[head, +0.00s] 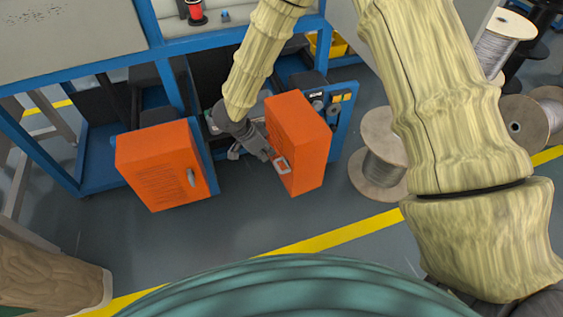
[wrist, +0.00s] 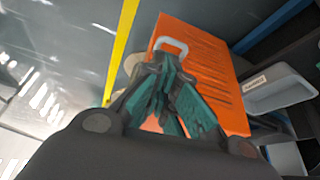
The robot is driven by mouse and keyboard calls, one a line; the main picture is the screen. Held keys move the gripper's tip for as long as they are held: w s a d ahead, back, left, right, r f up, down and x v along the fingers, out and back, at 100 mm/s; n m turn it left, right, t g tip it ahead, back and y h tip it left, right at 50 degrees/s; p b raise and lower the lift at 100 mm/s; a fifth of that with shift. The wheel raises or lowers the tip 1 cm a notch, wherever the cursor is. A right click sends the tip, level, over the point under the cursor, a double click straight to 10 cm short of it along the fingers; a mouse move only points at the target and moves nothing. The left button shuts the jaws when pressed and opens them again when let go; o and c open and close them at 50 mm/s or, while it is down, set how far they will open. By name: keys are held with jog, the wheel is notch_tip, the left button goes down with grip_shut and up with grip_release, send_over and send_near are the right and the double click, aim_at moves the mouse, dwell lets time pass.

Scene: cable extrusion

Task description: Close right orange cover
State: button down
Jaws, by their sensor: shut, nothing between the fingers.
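The right orange cover (head: 301,143) stands swung open, out from the blue machine frame. Its pale handle (head: 283,165) is on the face toward the left cover. My gripper (head: 266,156) is between the two covers, just left of the right cover and close to the handle. In the wrist view the teal fingers (wrist: 170,72) are together and empty. They lie in front of the orange cover (wrist: 215,72), with the handle (wrist: 172,47) just beyond their tips. I cannot tell whether they touch the cover.
The left orange cover (head: 160,167) also stands open, with its own handle (head: 191,177). A grey bin (wrist: 280,90) lies beside the right cover in the wrist view. A cable spool (head: 380,165) stands right of it. The floor in front, with a yellow line (head: 335,235), is clear.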

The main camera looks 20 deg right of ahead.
aim_at(295, 145)
jog(key=shift+m, duration=0.5)
jog(key=shift+w+d+f+b, duration=0.2)
jog(key=shift+w+d+f, duration=0.1)
jog(key=shift+d+f, duration=0.85)
jog(key=shift+w+d+f+b, duration=0.15)
jog(key=shift+w+d+f, duration=0.2)
jog(key=shift+d+f, duration=0.8)
jog(key=shift+w+d+f+b, duration=0.25)
jog(key=shift+d+f, duration=0.35)
jog(key=shift+f, duration=1.05)
